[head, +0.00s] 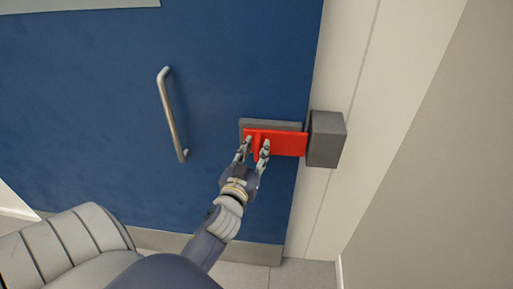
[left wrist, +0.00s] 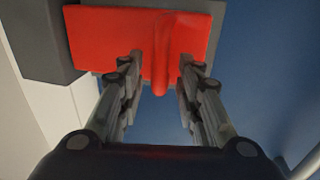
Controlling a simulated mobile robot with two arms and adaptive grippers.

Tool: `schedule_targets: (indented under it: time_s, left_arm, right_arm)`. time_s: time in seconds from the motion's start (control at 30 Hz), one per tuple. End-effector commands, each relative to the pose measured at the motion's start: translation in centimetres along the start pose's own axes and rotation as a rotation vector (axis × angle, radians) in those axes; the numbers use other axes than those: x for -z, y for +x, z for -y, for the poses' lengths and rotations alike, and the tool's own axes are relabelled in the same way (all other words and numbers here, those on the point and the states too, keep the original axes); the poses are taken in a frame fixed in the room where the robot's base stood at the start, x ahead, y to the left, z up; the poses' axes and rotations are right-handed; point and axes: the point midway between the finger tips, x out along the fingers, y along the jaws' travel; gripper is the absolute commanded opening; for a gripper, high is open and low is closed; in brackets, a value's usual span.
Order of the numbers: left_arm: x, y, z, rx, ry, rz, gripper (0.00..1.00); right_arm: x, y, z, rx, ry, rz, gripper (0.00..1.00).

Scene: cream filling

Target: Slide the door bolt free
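The red door bolt (head: 287,143) lies across a grey plate (head: 272,126) on the blue door (head: 120,120). Its right end meets the grey block (head: 327,138) on the frame. My left gripper (head: 254,153) is at the bolt's left part, fingers on either side of its raised handle. In the left wrist view the red bolt (left wrist: 105,38) fills the top, and its upright handle (left wrist: 162,70) stands between the open fingers of my left gripper (left wrist: 160,72). A gap shows on each side of the handle. My right gripper is not in view.
A metal pull handle (head: 172,115) is on the door, left of the bolt. The pale door frame (head: 350,70) and a grey wall (head: 435,190) are on the right. Tiled floor (head: 235,275) shows below the door.

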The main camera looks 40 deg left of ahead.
Motion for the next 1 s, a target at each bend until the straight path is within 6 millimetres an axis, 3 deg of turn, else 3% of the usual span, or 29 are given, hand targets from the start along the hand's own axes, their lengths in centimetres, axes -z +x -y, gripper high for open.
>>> schedule_targets:
  time_s: [0.2, 0.4, 1.0]
  left_arm:
    - [-0.1, -3.7, 0.0, 0.002, -0.002, 0.004, 0.32]
    - [-0.1, -5.9, 0.0, 0.001, 0.0, 0.002, 0.32]
    - [0.0, -6.4, 0.0, 0.0, 0.001, 0.0, 0.32]
  right_arm:
    - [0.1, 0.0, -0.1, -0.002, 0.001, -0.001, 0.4]
    - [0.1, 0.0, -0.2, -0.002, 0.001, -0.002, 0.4]
    - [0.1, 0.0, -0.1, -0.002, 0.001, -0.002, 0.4]
